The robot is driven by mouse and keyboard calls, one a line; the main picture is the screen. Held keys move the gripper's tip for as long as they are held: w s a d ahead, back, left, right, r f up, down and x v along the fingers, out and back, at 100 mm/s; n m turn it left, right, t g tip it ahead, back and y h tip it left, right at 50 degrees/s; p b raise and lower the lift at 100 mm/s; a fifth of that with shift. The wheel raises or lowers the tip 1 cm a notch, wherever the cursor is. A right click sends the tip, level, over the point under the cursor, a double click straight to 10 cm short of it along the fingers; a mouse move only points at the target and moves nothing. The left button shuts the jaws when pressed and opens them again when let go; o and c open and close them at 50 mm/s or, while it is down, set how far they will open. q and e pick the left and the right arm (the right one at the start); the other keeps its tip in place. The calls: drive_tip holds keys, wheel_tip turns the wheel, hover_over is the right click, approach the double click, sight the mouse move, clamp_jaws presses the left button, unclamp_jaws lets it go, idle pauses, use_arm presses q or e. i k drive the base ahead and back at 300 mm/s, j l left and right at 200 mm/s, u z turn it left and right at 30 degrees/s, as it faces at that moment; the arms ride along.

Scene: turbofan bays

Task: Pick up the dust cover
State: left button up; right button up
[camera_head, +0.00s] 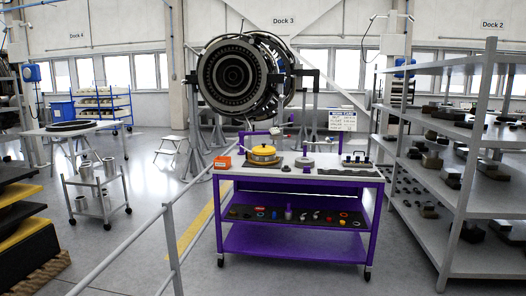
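A round yellow cover (263,151), which looks like the dust cover, sits on the white top of a purple cart (298,173), left of the middle. It has a dark knob or handle on top and seems to rest on a round yellowish base. It is small in the picture, so I cannot tell whether it is attached to anything. Neither of my grippers is in view.
An orange bin (223,162) and a grey round part (305,162) share the cart top. A metal railing (170,235) stands in front at left. Grey shelving (465,150) stands close on the right. A turbofan engine (235,75) hangs behind. Open floor lies before the cart.

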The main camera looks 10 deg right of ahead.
sight(263, 150)
drive_tip(key=i+z, duration=0.35)
drive_tip(key=i, duration=2.55)
